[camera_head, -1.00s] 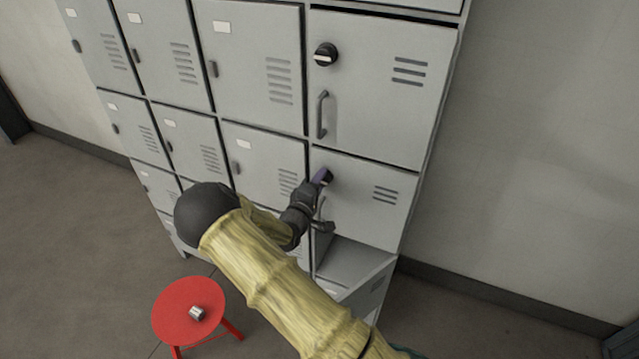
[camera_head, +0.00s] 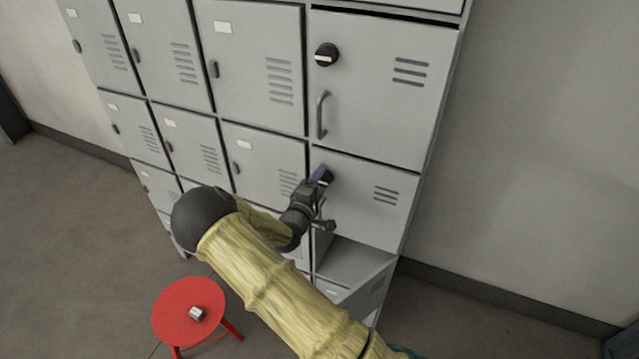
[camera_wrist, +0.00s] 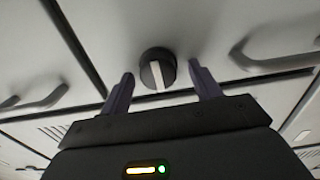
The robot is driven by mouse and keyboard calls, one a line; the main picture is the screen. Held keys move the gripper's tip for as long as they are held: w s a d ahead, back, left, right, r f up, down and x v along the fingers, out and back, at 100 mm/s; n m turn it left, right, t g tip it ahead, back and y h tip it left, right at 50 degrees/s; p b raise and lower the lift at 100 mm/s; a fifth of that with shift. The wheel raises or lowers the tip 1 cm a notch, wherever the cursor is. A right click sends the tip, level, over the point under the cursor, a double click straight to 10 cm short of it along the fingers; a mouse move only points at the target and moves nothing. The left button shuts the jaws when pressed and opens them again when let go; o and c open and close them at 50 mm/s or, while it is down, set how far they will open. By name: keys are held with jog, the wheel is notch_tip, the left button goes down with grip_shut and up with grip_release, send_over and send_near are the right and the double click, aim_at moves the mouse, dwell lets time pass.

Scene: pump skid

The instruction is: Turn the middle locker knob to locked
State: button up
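The middle locker knob (camera_wrist: 157,70) is a round black knob with a white bar across its face. In the wrist view it sits between the two fingertips of my gripper (camera_wrist: 160,82), with a gap on each side. My gripper is open around the knob and does not appear to squeeze it. In the head view my gripper (camera_head: 322,178) is at the upper left of the middle locker door (camera_head: 372,205), and the knob (camera_head: 328,177) is partly hidden by the fingers.
Above is another locker door with a black knob (camera_head: 326,54) and a bar handle (camera_head: 322,114). Below, a lower locker door (camera_head: 368,290) stands open. A red stool (camera_head: 180,318) with a small metal item (camera_head: 198,314) stands on the floor at lower left.

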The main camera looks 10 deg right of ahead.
jog(key=shift+s, duration=0.1)
jog(key=b+v, duration=0.5)
jog(key=v, duration=1.2)
jog(key=shift+a, duration=0.1)
jog(key=d+f+m+g+y, duration=0.3)
jog(key=f+m+g+y, duration=0.1)
jog(key=m+g+y, duration=0.15)
jog(key=s+d+r+m+g+y, duration=0.2)
jog(key=s+d+r+g, duration=0.1)
jog(key=s, duration=0.5)
jog(key=s+d+r+m+g+y, duration=0.3)
jog(key=s+d+r, duration=0.1)
jog(key=s, duration=0.4)
jog(key=shift+d+r, duration=0.3)
jog(key=shift+r, duration=0.05)
